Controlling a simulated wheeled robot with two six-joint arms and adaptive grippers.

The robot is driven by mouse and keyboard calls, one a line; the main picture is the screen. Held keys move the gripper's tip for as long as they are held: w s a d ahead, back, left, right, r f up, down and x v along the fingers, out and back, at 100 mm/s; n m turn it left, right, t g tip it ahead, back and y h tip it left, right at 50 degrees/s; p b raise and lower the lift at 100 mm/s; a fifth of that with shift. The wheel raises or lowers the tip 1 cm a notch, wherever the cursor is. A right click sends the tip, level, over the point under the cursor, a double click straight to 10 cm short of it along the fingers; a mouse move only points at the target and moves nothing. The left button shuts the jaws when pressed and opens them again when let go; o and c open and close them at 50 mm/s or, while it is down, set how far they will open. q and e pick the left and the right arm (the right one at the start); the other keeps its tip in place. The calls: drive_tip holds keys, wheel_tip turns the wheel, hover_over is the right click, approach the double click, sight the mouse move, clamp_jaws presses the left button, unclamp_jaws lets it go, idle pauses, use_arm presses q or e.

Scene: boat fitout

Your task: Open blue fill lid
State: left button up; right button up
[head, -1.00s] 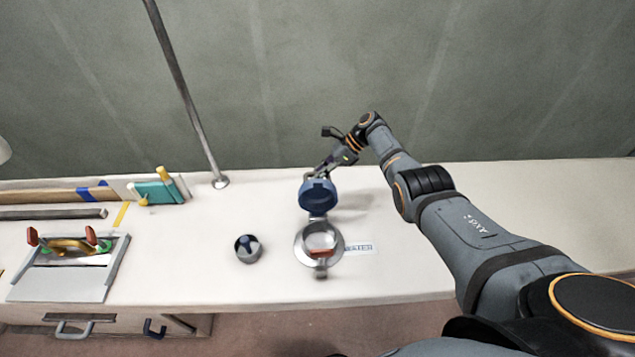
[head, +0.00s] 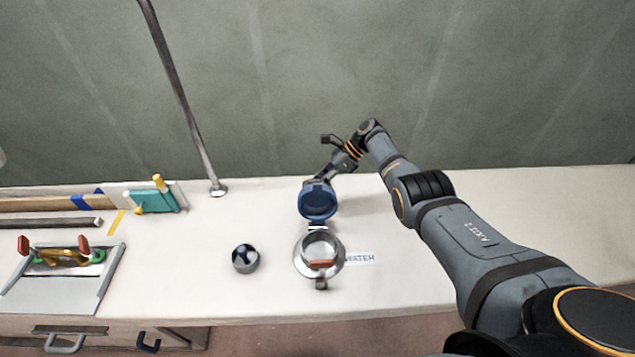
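The blue fill lid (head: 317,203) stands swung up and back from the round metal fill ring (head: 297,257), joined to it by a hinge at the ring's far side. The lid's round inner face shows toward me. The ring's opening is uncovered, with a red piece at its near side. My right gripper (head: 318,178) is at the far top edge of the lid, close behind it. Its fingertips are partly hidden by the lid, so I cannot tell whether they are open or shut. My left gripper is not in view.
A shiny round metal fitting (head: 245,258) sits left of the ring. A label (head: 361,258) lies to its right. A slanted metal pole (head: 185,105) rises behind. A teal block (head: 155,201) and a grey tray (head: 50,298) are at left. The counter's right side is clear.

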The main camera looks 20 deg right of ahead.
drive_tip(key=v, duration=1.2)
